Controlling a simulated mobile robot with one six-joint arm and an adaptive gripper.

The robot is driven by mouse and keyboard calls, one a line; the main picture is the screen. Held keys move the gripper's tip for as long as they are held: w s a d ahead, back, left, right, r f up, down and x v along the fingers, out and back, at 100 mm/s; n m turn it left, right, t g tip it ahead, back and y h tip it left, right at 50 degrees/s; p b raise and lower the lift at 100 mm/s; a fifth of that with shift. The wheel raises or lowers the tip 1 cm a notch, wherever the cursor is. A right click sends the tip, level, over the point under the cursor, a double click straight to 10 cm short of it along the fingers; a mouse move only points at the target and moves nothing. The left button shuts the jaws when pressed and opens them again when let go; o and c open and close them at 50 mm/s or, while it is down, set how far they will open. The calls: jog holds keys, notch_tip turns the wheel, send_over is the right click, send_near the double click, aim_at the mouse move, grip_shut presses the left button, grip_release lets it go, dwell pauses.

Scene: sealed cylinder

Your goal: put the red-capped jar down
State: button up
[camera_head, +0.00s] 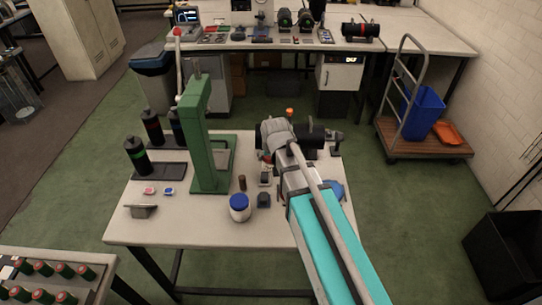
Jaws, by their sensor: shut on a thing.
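My gripper (267,154) is over the right half of the near table, at the end of my grey and teal arm. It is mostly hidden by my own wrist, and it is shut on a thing. A small red patch shows at the gripper, which fits the red-capped jar (266,159), but its body is hidden. I cannot tell whether it touches the table. A white jar with a blue cap (240,207) stands upright near the front of the near table (190,226), apart from my gripper.
A green press (206,140) stands left of my gripper. Black bottles (137,156) stand at the table's left. A small brown cylinder (242,183) and a dark block (263,200) sit near the white jar. The table's front left is mostly clear. A trolley (425,145) stands at right.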

dwell(0.3)
notch_tip(320, 180, up, 13)
jog(key=p, duration=1.3)
jog(key=shift+d, duration=0.15)
